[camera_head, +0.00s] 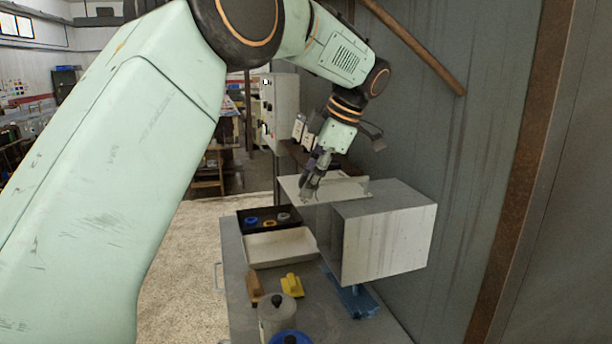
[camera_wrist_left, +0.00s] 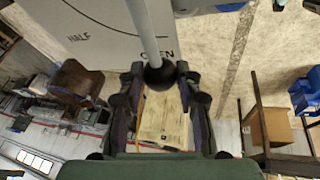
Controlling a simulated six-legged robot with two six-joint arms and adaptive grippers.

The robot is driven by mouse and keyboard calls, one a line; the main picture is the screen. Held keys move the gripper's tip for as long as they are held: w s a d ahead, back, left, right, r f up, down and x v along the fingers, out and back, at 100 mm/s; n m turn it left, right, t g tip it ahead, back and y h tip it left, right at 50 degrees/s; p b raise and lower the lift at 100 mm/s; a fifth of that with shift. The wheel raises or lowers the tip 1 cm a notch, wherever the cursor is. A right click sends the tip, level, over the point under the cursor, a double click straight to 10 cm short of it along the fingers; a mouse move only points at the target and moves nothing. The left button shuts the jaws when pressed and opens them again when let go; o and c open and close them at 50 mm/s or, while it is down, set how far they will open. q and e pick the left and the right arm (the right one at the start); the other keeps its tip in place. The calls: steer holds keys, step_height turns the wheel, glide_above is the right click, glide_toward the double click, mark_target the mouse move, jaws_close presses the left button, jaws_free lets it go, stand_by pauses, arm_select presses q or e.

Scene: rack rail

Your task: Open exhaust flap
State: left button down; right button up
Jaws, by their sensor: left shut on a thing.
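A pale exhaust box (camera_head: 385,240) stands out from the grey wall, with a flat light plate (camera_head: 345,188) behind its top left. My left gripper (camera_head: 310,188) is by that plate, pointing down. In the left wrist view a light panel (camera_wrist_left: 85,20) carries the words HALF and OPEN and a dark curved line. A grey lever rod (camera_wrist_left: 147,25) with a dark round knob (camera_wrist_left: 159,76) crosses in front of OPEN, covering part of the word. My left gripper's fingers are shut on the knob. The flap itself cannot be made out. My right gripper is not in view.
A bench (camera_head: 240,305) below holds a dark tray (camera_head: 243,229) with rings, a pale tray (camera_head: 280,249), a yellow tool (camera_head: 291,285), a brown block (camera_head: 254,287), a grey canister (camera_head: 277,318) and a blue item (camera_head: 352,299). The wall is close on the right.

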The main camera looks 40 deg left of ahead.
arm_select(q)
steer(key=shift+w+d+r, duration=0.1)
steer(key=shift+r, duration=0.25)
steer(key=c, duration=1.3)
jaws_free()
steer(key=o, duration=0.4)
steer(key=shift+d+f, duration=0.1)
steer(key=shift+d, duration=0.3)
steer(key=shift+a+f, duration=0.1)
steer(key=shift+a, duration=0.25)
steer(key=shift+r, duration=0.2)
steer(key=shift+d+v, duration=0.15)
steer(key=shift+v, duration=2.85)
steer(key=shift+d+v, duration=0.15)
steer(key=shift+v, duration=2.85)
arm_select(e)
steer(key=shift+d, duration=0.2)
